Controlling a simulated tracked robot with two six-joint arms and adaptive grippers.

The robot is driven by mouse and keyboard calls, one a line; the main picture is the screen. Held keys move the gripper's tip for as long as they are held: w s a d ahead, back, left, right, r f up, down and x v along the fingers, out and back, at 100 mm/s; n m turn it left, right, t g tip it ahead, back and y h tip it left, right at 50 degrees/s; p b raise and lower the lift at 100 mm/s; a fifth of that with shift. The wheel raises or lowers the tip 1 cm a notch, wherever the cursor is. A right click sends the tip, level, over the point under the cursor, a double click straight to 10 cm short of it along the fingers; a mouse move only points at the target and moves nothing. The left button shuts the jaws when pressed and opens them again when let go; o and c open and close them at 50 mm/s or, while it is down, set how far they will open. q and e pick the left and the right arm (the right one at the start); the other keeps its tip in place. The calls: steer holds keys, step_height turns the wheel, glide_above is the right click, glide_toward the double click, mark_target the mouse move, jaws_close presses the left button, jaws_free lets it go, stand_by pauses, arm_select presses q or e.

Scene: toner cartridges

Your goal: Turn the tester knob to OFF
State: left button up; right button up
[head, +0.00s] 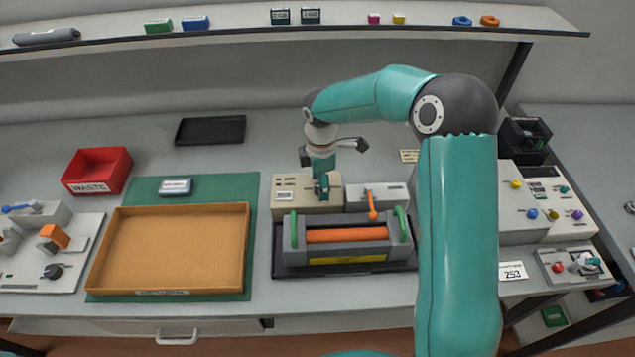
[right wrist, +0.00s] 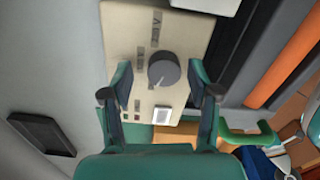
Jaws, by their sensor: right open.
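The tester is a beige box (head: 289,194) behind the grey cradle in the head view. In the right wrist view its beige top panel (right wrist: 126,35) carries a dark grey round knob (right wrist: 164,68), dark printed labels and a small pale window. The labels are too blurred to read, so I cannot tell the knob's setting. My right gripper (head: 322,178) is over the tester, pointing down. In the right wrist view its open fingers (right wrist: 160,78) stand either side of the knob, with gaps on both sides. The knob is not clear in the head view. My left gripper is out of view.
A grey cradle with an orange roller (head: 346,235) and green handles stands in front of the tester. A white box (head: 391,193) with an orange lever is to its right. An orange tray (head: 103,233) and red waste bin (head: 122,163) are left; a shelf (head: 230,25) runs behind.

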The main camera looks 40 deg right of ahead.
step_height(320, 180, up, 12)
stand_by(0.6)
steer(key=shift+f, duration=0.1)
stand_by(0.4)
